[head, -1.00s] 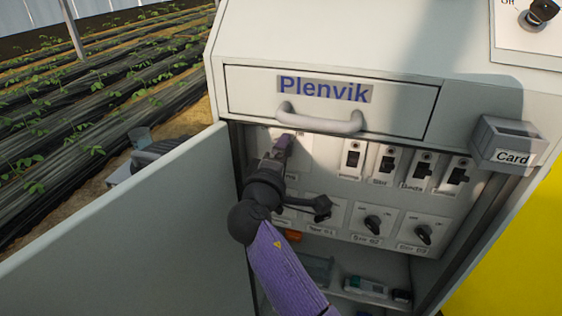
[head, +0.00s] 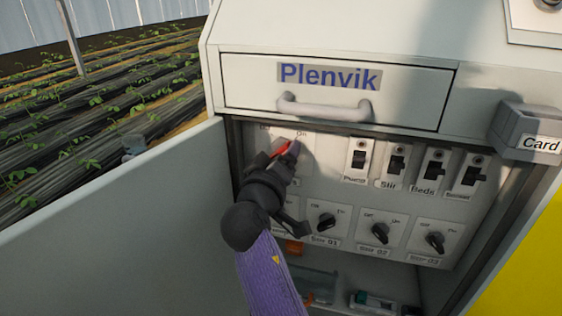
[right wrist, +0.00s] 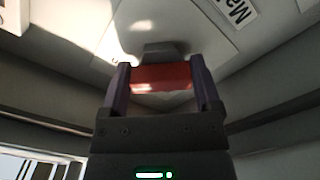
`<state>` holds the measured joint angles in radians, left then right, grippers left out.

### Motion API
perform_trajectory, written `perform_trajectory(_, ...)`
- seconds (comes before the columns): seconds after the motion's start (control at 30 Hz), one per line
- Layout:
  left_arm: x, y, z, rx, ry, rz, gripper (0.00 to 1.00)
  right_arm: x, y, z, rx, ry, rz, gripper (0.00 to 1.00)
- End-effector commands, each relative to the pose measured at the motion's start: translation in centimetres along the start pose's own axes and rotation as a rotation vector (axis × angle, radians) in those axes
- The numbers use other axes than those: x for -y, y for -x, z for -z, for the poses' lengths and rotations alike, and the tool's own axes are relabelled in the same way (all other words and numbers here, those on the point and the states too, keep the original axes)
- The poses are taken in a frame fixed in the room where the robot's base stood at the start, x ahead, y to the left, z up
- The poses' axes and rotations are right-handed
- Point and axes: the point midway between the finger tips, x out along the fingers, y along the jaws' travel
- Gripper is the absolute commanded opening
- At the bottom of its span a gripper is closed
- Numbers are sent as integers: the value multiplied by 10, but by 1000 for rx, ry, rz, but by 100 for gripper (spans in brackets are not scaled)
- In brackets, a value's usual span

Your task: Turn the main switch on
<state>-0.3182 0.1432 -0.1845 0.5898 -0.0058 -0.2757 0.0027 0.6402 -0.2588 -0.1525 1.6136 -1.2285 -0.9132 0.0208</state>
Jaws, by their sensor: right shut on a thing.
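The main switch has a red handle (head: 283,148) on a pale plate at the upper left of the panel, with an "On" mark at the plate's upper right. The handle slants up to the right, toward that mark. My right gripper (head: 287,152) is shut on it and hides much of the switch. In the right wrist view the red handle (right wrist: 162,77) lies between the two fingers of the gripper (right wrist: 161,88). A label starting "Ma" (right wrist: 238,10) is partly visible there. My left gripper is not in view.
Several black toggle switches (head: 396,161) and rotary knobs (head: 380,233) sit right of my gripper. A drawer handle (head: 324,106) juts out just above. The open cabinet door (head: 120,230) stands at left; a card holder (head: 528,130) is at right.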

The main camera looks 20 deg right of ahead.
Motion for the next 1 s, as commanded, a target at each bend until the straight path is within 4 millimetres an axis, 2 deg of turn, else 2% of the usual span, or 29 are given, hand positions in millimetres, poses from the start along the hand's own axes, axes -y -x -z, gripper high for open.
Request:
perform_trajectory(0.57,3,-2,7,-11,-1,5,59,1,0,-1,2,-27,3,21)
perform_trajectory(0.6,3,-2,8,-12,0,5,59,1,0,-1,2,-27,3,89)
perform_trajectory(0.63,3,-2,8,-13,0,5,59,1,0,-1,2,-27,3,95)
perform_trajectory(0.67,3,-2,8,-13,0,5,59,1,0,0,2,-27,3,100)
perform_trajectory(1.0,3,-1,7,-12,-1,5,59,-1,-1,-1,0,-25,1,100)
